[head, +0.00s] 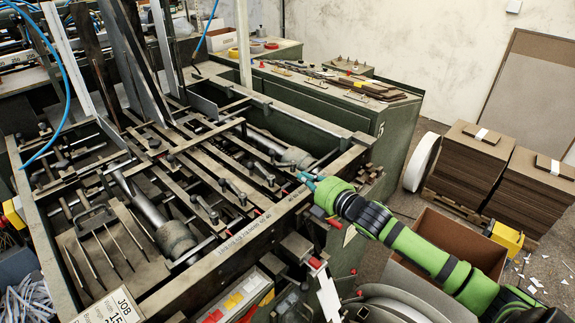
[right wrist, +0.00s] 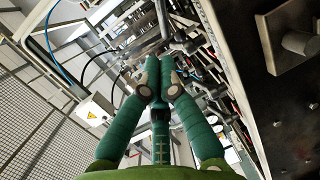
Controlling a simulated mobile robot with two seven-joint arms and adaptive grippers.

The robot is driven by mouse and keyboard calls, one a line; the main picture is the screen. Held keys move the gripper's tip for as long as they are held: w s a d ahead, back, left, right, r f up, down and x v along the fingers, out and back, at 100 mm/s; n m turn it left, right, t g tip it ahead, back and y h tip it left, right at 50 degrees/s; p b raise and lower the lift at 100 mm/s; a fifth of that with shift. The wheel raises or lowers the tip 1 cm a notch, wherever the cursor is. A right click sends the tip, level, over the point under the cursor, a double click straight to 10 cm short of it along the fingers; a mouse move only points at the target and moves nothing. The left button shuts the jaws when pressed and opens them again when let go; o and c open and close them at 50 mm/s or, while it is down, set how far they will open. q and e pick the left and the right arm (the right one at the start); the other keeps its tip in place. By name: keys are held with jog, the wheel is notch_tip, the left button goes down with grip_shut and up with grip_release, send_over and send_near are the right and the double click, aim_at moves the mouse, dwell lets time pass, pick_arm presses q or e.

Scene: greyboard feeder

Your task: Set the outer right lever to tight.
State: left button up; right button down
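Several small clamp levers with dark knobs sit in a row on the slotted bars of the feeder (head: 235,250). The rightmost knobbed lever (head: 268,179) that I can make out is just left of my right gripper (head: 312,181). My right gripper reaches in from the right, over the feeder's right front corner, with its tips pointing left. In the right wrist view its two green fingers (right wrist: 160,75) come together at the tips, with nothing clearly held between them. Metal rods and levers (right wrist: 188,45) show just beyond the tips. Any contact with a lever cannot be told. My left gripper is not in view.
A scale rail (head: 238,238) runs along the feeder's front edge. Upright metal guides (head: 120,50) rise at the back left. A green cabinet (head: 390,140) stands behind the feeder. Stacked greyboard (head: 465,165) and an open carton (head: 455,240) stand at the right.

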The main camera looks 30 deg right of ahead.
aim_at(281, 164)
jog(key=p+x, duration=0.2)
jog(key=x, duration=0.6)
jog(key=shift+w, duration=0.2)
jog(key=shift+a+f, duration=0.1)
